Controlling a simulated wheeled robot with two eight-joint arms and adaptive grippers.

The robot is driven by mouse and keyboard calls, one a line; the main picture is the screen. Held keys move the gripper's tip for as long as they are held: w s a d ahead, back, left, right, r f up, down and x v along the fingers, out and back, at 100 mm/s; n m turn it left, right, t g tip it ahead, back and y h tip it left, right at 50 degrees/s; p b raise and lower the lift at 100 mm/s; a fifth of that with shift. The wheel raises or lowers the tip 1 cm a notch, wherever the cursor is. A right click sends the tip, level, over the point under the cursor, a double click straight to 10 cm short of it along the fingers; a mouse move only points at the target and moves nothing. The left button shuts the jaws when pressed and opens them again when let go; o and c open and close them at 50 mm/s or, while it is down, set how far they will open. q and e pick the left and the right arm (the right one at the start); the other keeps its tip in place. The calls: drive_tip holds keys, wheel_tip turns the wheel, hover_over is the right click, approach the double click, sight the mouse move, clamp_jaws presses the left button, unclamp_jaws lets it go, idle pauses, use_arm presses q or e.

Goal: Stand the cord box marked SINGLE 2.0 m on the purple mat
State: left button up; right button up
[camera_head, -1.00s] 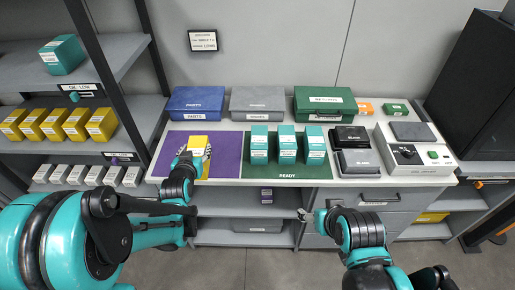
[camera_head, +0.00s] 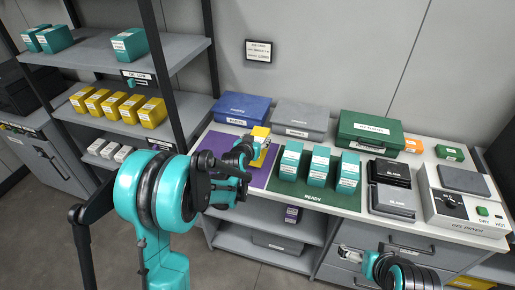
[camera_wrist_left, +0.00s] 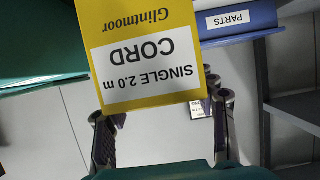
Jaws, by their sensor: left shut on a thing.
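A yellow cord box (camera_head: 262,132) is at the purple mat (camera_head: 258,180), at its back right part. In the left wrist view the box (camera_wrist_left: 140,50) shows a white label reading SINGLE 2.0 m CORD, upside down like the PARTS label beside it, so the box looks about upright. My left gripper (camera_head: 252,152) is shut on this box, and its fingers (camera_wrist_left: 165,125) show at the box's near end. The gripper hides part of the box; I cannot tell whether its base touches the mat. My right gripper (camera_head: 368,262) is low in front of the drawers, and its fingers are unclear.
Several teal boxes (camera_head: 320,166) stand on the green READY mat (camera_head: 312,198) right of the purple mat. A blue PARTS case (camera_head: 240,110) and a grey case (camera_head: 300,118) lie behind. Shelves at left hold yellow boxes (camera_head: 152,112), teal boxes and white boxes.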

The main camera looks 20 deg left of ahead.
use_arm(q)
wheel_tip(320, 180, down, 4)
drive_tip(key=shift+r+b, duration=0.1)
drive_tip(key=shift+b, duration=0.65)
drive_tip(key=shift+r, duration=0.1)
drive_tip(key=shift+s, duration=0.1)
drive_tip(key=o, duration=1.2)
drive_tip(key=shift+o, duration=0.2)
